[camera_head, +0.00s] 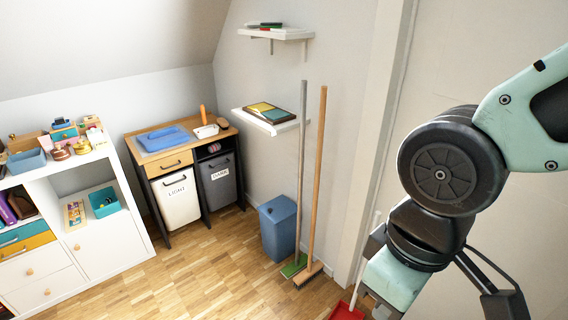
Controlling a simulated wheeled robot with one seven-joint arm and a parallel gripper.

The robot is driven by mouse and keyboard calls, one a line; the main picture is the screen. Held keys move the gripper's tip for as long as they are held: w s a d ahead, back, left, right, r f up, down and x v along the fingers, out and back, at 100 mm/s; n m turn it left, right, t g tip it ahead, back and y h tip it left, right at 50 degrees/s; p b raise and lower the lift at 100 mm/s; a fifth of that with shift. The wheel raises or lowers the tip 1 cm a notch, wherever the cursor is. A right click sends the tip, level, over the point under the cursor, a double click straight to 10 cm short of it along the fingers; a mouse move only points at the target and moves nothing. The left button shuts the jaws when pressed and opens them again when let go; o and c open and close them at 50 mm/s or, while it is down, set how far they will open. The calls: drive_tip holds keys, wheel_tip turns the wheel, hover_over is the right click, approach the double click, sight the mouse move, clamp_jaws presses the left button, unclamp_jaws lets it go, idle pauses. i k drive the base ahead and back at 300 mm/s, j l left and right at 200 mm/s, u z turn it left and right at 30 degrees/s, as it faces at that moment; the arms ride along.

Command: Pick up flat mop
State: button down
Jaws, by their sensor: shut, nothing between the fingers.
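The flat mop (301,170) stands upright in the corner, its long grey pole leaning by the wall beside the lower shelf. Its green head (294,266) rests on the wooden floor. A broom with a wooden handle (317,180) stands just right of it, its head close to the mop's head. My arm comes in from the right, with its dark joint and mint links right of both poles and apart from them. My gripper's fingers are not visible; the arm runs out of the picture at the bottom.
A blue bin (278,228) stands just left of the mop. A red dustpan (346,313) lies at the bottom edge near my arm. Cabinets line the left and back. The middle floor (190,280) is clear.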

sight(300, 262)
drive_tip(key=z, duration=0.3)
drive_tip(key=i+j+z, duration=0.15)
drive_tip(key=j+z, duration=0.2)
drive_tip(key=z, duration=0.15)
drive_tip(key=i+j+z, duration=0.15)
drive_tip(key=j+z, duration=0.8)
drive_tip(key=j, duration=2.5)
